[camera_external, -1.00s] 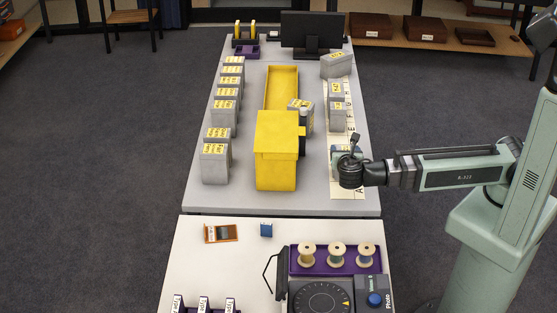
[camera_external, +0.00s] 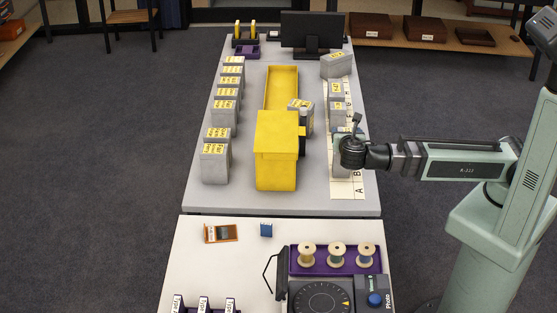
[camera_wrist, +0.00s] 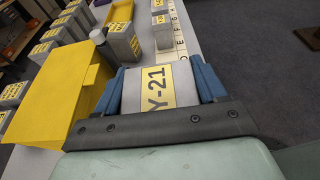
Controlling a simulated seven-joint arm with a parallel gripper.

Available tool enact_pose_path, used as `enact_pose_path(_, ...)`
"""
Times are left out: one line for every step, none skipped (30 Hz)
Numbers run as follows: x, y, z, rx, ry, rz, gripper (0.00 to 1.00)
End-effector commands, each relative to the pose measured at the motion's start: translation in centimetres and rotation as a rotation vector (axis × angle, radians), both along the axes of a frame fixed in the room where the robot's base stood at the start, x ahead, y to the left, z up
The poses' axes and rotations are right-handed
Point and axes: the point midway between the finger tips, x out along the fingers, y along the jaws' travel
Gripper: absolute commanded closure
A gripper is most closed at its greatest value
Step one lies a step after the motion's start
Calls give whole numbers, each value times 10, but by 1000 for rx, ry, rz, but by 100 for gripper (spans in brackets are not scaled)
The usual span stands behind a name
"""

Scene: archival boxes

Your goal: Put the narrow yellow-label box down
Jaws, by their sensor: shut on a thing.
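A grey box with a yellow label reading Y-21 (camera_wrist: 133,92) is between the blue fingers of my gripper (camera_wrist: 157,84) in the wrist view. My gripper (camera_external: 352,152) is shut on it. In the external view, the gripper is above the lettered strip (camera_external: 347,189) on the right of the grey table, near its front. The held box (camera_external: 341,172) shows below the gripper, partly hidden by it. I cannot tell whether its base touches the strip.
Several grey yellow-label boxes (camera_external: 214,165) line the table's left side. Others (camera_external: 337,108) stand farther back along the strip. A yellow box-like container (camera_external: 276,155) stands left of my gripper, with a grey box (camera_external: 298,104) behind it. The strip's front end is clear.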

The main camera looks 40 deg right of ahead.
Motion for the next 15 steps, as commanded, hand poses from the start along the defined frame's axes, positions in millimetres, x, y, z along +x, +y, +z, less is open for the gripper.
enact_pose_path(0, 0, 6, 1, -2, -1, 69)
enact_pose_path(0, 0, 9, 1, -3, -1, 69)
enact_pose_path(0, 0, 13, 1, -3, -1, 69)
enact_pose_path(0, 0, 16, 1, -3, -1, 69)
enact_pose_path(0, 0, 19, 1, -2, -1, 69)
enact_pose_path(1, 2, 21, 1, -1, 6, 69)
enact_pose_path(4, 9, 18, -1, 0, 33, 69)
enact_pose_path(6, 15, 17, -1, 1, 55, 69)
enact_pose_path(8, 22, 15, -1, 1, 83, 69)
enact_pose_path(11, 28, 14, -1, 1, 106, 69)
enact_pose_path(12, 34, 13, 0, 0, 127, 69)
enact_pose_path(15, 42, 11, 0, 0, 157, 69)
enact_pose_path(17, 48, 10, 0, 0, 181, 69)
enact_pose_path(19, 55, 9, -1, 1, 207, 69)
enact_pose_path(22, 64, 8, -1, 1, 241, 69)
